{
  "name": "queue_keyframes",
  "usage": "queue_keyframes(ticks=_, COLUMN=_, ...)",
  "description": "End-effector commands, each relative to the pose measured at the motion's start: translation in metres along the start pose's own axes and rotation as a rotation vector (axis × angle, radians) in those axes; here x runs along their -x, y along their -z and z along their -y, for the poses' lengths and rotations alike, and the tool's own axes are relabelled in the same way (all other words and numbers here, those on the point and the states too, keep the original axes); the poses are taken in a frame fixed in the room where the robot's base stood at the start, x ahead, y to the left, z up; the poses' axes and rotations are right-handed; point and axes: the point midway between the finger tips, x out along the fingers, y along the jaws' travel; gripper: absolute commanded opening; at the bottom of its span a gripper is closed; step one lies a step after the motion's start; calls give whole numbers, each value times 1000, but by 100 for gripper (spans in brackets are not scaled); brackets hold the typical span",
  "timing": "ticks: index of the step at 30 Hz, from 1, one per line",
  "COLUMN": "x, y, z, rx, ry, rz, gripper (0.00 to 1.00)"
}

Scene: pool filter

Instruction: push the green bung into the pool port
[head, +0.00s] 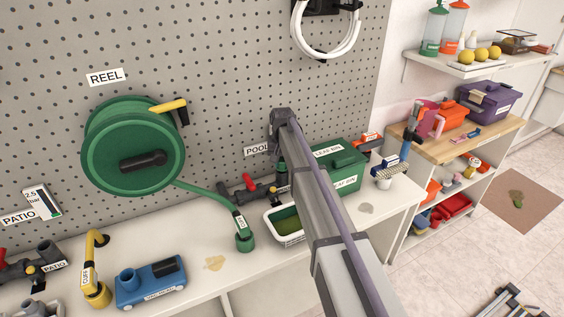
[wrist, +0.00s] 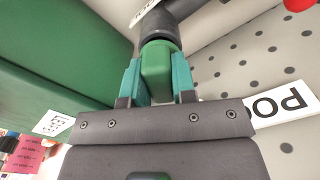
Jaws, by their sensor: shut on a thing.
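In the wrist view my gripper (wrist: 158,65) has its two teal fingers closed on the sides of the green bung (wrist: 157,76). The bung's far end meets the round dark mouth of the pool port (wrist: 160,32). The two look in line, but I cannot tell how deep the bung sits. In the head view my arm crosses the middle and hides most of the gripper and port. The POOL label (head: 256,150) is on the pegboard just left of the arm, and in the wrist view (wrist: 278,105) it is at the right.
The green leaf bin (head: 347,178) stands close right of the port and fills the left of the wrist view. A valve with a red handle (head: 246,188) is to the left. A white tray (head: 288,239) sits in front. A hose reel (head: 105,150) hangs further left.

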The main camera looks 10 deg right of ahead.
Motion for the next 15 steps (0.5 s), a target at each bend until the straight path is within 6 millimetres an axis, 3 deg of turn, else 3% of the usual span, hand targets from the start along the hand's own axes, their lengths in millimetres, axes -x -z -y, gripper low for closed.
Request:
queue_keyframes(ticks=13, x=-11, y=0, z=0, rx=0, ry=0, rz=0, gripper=2)
queue_keyframes(ticks=14, x=-10, y=0, z=0, rx=0, ry=0, rz=0, gripper=27)
queue_keyframes(ticks=15, x=-10, y=0, z=0, rx=0, ry=0, rz=0, gripper=31)
